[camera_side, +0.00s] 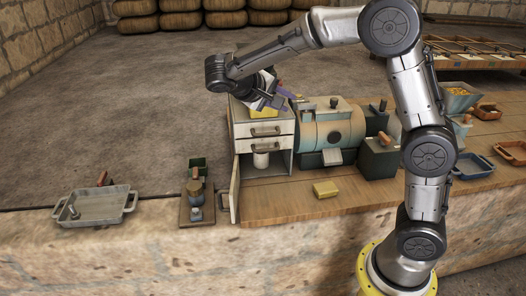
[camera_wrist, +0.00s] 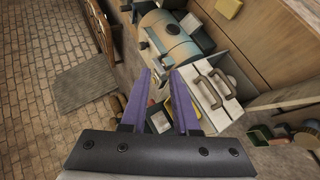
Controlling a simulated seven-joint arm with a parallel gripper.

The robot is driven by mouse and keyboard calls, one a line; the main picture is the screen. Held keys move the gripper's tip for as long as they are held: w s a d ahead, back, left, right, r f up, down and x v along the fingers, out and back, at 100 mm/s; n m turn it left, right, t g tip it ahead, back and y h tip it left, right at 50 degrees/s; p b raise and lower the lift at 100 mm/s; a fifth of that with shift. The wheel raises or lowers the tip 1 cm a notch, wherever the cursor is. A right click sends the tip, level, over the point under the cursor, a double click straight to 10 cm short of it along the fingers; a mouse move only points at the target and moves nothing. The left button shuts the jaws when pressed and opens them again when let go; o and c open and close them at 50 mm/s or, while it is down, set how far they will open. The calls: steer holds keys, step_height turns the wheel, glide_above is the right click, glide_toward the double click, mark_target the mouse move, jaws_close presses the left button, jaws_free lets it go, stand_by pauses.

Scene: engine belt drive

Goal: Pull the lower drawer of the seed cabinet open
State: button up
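The seed cabinet (camera_side: 238,124) is a pale box with two drawers and an open compartment below them. The lower drawer (camera_side: 280,144) and the upper drawer (camera_side: 282,127) both look shut, each with a dark bar handle. Both handles also show in the wrist view, right of my fingers, on the pale cabinet front (camera_wrist: 206,106). My gripper (camera_side: 284,92) is above the cabinet top, apart from the handles. In the wrist view its two purple fingers (camera_wrist: 160,78) are spread with nothing gripped. A yellow item (camera_side: 264,113) lies on the cabinet top below the gripper.
A hinged door (camera_side: 235,190) stands open at the cabinet's lower left, with a white cylinder (camera_side: 261,160) inside the compartment. A teal-and-tan machine (camera_side: 325,130) stands close on the right. A yellow block (camera_side: 325,189) lies on the boards in front. A metal tray (camera_side: 95,207) is far left.

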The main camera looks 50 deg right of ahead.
mark_target(261, 152)
steer(key=w+a+f+n+t+h, duration=0.1)
steer(key=w+a+f+n+h, duration=0.3)
steer(key=f, duration=0.6)
steer(key=w+a+f+n+h, duration=0.1)
steer(key=w+a+f, duration=0.3)
steer(key=w+f, duration=0.5)
steer(key=shift+n, duration=0.3)
steer(key=s+d+f, duration=0.1)
steer(key=d, duration=0.3)
steer(key=d+f, duration=0.1)
steer(key=d, duration=0.4)
steer(key=s+d+f, duration=0.1)
steer(key=d, duration=0.3)
steer(key=shift+s+d+f, duration=0.25)
steer(key=shift+s+d, duration=0.05)
steer(key=shift+d, duration=0.05)
jaws_close()
steer(key=shift+t, duration=0.3)
